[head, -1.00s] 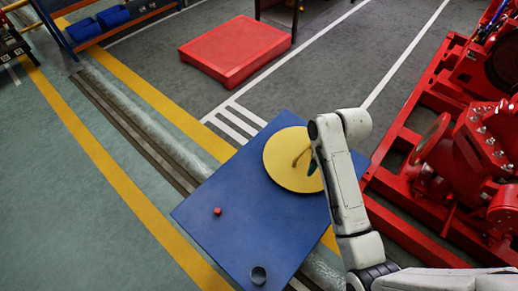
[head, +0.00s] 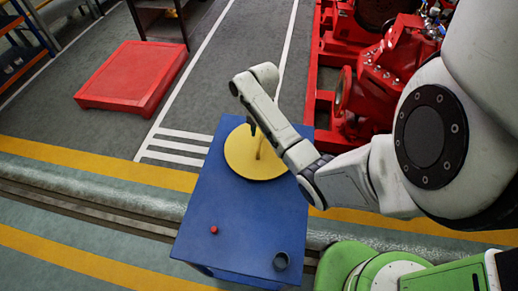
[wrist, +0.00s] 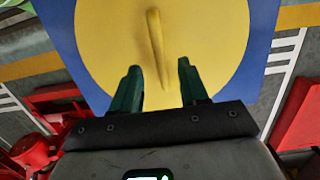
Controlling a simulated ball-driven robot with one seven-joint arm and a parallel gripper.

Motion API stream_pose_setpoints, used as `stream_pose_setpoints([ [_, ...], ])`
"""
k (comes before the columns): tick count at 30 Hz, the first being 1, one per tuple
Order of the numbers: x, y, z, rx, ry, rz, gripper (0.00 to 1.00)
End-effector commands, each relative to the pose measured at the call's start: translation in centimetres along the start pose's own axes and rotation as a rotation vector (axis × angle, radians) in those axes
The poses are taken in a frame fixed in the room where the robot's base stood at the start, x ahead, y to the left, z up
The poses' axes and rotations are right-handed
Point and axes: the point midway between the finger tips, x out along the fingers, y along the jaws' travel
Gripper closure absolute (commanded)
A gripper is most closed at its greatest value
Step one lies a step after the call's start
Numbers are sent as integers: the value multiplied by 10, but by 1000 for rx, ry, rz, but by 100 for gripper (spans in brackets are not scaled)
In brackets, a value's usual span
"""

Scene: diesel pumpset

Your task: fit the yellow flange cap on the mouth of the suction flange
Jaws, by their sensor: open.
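The yellow flange cap (head: 240,160), a large flat disc with an upright yellow handle (head: 259,149), lies on the blue table. My gripper (head: 252,129) is above it, close to the handle. In the wrist view the green fingers of my gripper (wrist: 159,65) are apart, and the handle (wrist: 156,40) shows in the gap between them and beyond. I cannot tell how far above the disc they are. The suction flange (head: 343,91) appears to be the round red flange on the red pumpset, right of the table; its mouth is seen nearly edge-on.
The blue table (head: 215,190) also holds a small red object (head: 214,230) and a dark cup (head: 281,261). A red platform (head: 130,75) stands on the floor at upper left. The red pumpset frame (head: 325,60) stands beyond my arm.

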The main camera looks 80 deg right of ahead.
Motion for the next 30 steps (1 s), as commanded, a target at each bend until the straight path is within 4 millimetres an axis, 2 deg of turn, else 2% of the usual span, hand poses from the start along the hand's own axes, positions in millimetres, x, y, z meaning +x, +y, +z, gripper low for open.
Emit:
stream_pose_setpoints([
  [4, 11, 0, 2, 0, -2, 1, 56],
  [12, 47, -2, 4, -1, 0, 1, 56],
  [21, 53, -2, 4, -2, 1, -1, 56],
  [23, 53, -2, 4, -2, 1, -1, 60],
  [30, 53, -2, 4, -2, 1, -1, 83],
])
